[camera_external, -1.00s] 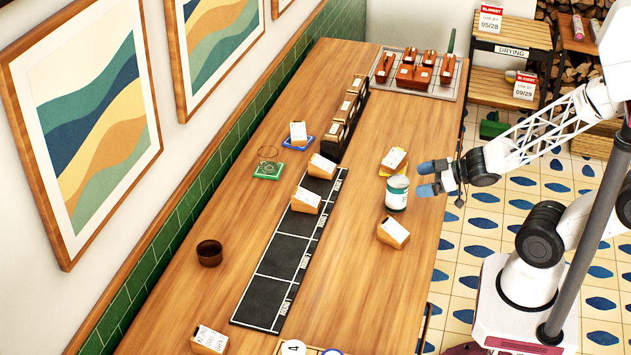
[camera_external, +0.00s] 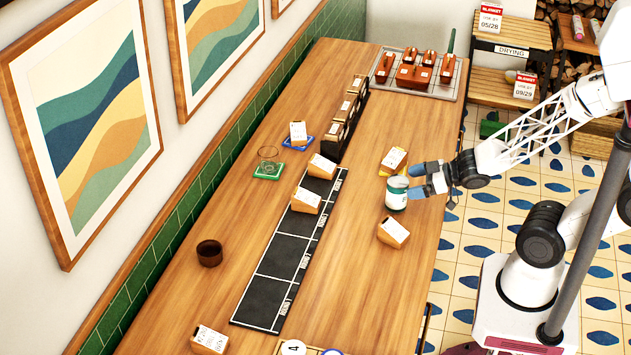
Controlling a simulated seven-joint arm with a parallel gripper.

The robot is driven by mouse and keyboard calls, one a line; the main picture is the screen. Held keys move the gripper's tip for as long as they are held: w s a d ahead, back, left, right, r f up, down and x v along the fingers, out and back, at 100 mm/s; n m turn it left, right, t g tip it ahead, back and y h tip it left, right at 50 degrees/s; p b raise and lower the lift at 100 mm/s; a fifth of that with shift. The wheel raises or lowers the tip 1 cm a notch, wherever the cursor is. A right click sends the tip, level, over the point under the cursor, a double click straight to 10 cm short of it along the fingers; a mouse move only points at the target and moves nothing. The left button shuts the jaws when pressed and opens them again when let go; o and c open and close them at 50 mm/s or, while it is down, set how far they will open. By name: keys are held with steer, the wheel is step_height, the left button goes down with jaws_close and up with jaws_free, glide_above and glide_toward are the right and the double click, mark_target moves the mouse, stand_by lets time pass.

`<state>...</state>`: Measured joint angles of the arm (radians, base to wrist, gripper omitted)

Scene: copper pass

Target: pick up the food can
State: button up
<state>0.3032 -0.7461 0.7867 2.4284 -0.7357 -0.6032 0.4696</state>
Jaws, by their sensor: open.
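The food can (camera_external: 397,193) is a white and teal cylinder standing upright on the right side of the wooden table (camera_external: 350,290). My gripper (camera_external: 416,181) has blue fingertips and reaches in from the right. It is open, with one fingertip behind the can and the other close to its right side. I cannot tell whether the fingers touch the can. No part of the can is lifted off the table as far as I can see.
Wooden blocks with white labels stand close behind the can (camera_external: 393,160) and in front of it (camera_external: 393,232). A black grid mat (camera_external: 270,265) lies to the left. A dark brown cup (camera_external: 209,253) stands farther left. The table's front middle is clear.

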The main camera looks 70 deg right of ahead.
mark_target(398, 186)
steer(key=shift+x, duration=2.6)
steer(key=shift+a, duration=0.1)
steer(key=c, duration=1.3)
